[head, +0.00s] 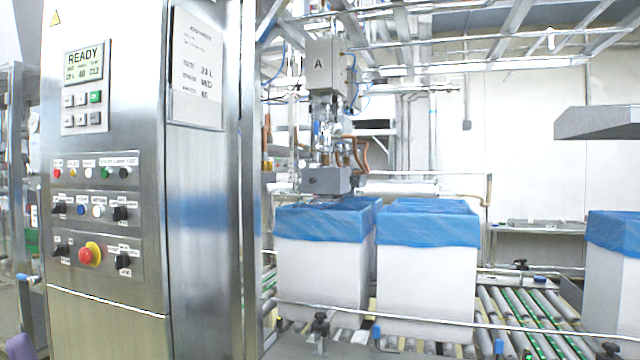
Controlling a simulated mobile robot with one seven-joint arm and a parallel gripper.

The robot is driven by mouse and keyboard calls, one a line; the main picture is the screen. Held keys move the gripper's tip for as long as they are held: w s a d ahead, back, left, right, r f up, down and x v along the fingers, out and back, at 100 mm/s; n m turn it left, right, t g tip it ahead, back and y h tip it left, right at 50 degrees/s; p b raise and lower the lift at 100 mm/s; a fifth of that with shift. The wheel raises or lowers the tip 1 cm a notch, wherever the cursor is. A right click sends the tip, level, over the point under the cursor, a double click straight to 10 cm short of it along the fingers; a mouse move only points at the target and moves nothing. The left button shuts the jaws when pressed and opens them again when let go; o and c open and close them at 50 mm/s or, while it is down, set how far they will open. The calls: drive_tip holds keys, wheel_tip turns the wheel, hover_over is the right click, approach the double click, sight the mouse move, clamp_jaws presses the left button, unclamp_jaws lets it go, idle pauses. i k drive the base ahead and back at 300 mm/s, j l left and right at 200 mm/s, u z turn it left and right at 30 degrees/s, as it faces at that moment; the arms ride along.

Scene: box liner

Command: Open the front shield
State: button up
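A steel box-liner machine fills the middle of the head view, with its control cabinet (205,200) at the left. I cannot pick out the front shield for certain; a clear pane would be hard to see here. A thin metal bar (400,316) runs across the front of the boxes; I cannot tell whether it belongs to the shield. My gripper is not in view.
The cabinet carries a display (84,62) reading READY, several buttons and a red emergency stop (89,254). A roller conveyor (530,315) runs under the boxes. Another lined box (612,275) stands at the right, below a grey overhanging panel (600,122).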

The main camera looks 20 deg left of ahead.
sight(314, 180)
drive_tip(key=i+u, duration=0.25)
drive_tip(key=u, duration=0.2)
drive_tip(key=i+l+u, duration=0.2)
drive_tip(key=u, duration=0.25)
drive_tip(key=i+l+u, duration=0.15)
drive_tip(key=i+l, duration=0.2)
drive_tip(key=i+l+u, duration=0.15)
drive_tip(key=i+l, duration=0.2)
drive_tip(key=l, duration=0.15)
